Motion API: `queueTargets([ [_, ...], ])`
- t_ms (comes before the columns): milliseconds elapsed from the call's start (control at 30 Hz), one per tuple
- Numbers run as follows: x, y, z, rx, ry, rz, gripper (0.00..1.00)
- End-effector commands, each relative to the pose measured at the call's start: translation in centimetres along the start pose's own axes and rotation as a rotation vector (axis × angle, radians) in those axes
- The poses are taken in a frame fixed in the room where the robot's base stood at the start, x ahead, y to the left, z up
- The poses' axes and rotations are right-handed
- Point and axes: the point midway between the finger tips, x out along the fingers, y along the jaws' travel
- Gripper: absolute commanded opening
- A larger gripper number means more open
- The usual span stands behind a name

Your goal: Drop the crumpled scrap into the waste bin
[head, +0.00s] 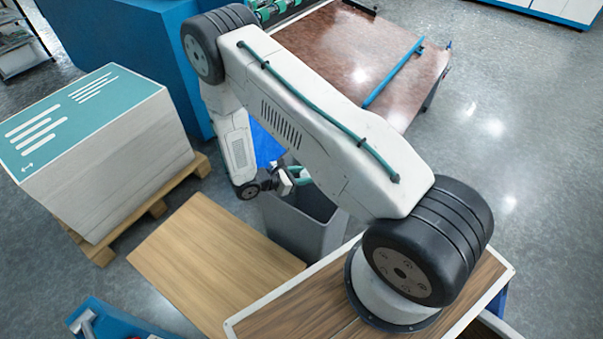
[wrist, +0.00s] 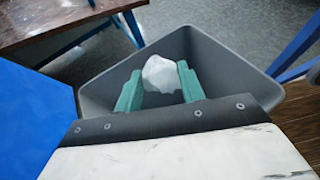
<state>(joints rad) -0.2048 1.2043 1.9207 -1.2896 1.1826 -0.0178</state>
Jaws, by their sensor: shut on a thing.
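The crumpled scrap (wrist: 160,74) is white and lies between the two green fingers of my gripper (wrist: 160,88) in the wrist view. My gripper is shut on it. The grey waste bin (wrist: 228,62) is open-topped and lies beneath the gripper in the wrist view, with the scrap seen against its inside. In the head view the bin (head: 290,228) stands on the floor behind a wooden board, and my gripper (head: 297,177) is at its upper edge. The scrap is hard to make out in the head view. The exact height above the rim cannot be told.
A pallet (head: 155,208) bears a tall paper stack (head: 125,165) at the left. A wooden surface (head: 210,255) lies in front of the bin. A brown table (head: 330,45) with a blue bar stands behind. Floor at the right is clear.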

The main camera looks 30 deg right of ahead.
Motion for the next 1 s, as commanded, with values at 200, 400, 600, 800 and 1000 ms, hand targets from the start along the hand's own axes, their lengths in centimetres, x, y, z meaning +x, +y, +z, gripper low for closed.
queueTargets([
  [200, 1.1, -0.1, -2.5, -0.001, -0.001, -0.003, 0.18],
  [400, 1.7, -0.1, -3.9, 0.001, -0.001, -0.003, 0.18],
  [600, 1.8, -0.1, -4.3, 0.002, 0.0, -0.003, 0.18],
  [800, 1.8, -0.1, -4.3, 0.002, 0.0, -0.003, 0.47],
  [1000, 1.8, -0.1, -4.3, 0.002, 0.0, -0.003, 0.65],
])
